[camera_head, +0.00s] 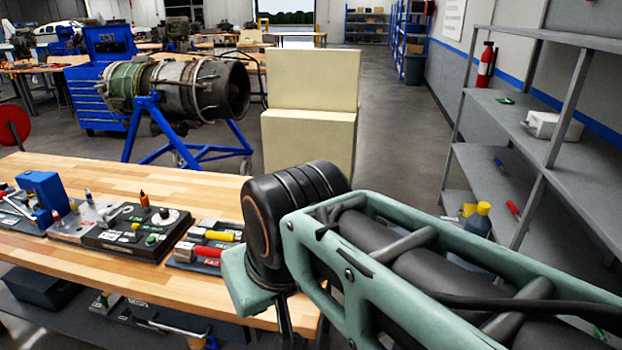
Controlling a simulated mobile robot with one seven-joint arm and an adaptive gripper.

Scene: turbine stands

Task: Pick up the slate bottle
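A slate-grey bottle (478,223) with a yellow cap stands on a lower shelf of the grey rack at the right. Its lower part is partly hidden behind my arm. My arm crosses the lower right of the view, in front of the bench and the rack. The end of my arm drops out of sight below the bench edge, so my gripper does not show.
The grey rack (550,105) holds a white box (552,126), a red item (513,207) and a blue item (499,164). A wooden bench (120,265) with tools fills the left. A turbine (180,88) sits on a blue stand. Bare floor (400,150) lies between the cream block (310,130) and the rack.

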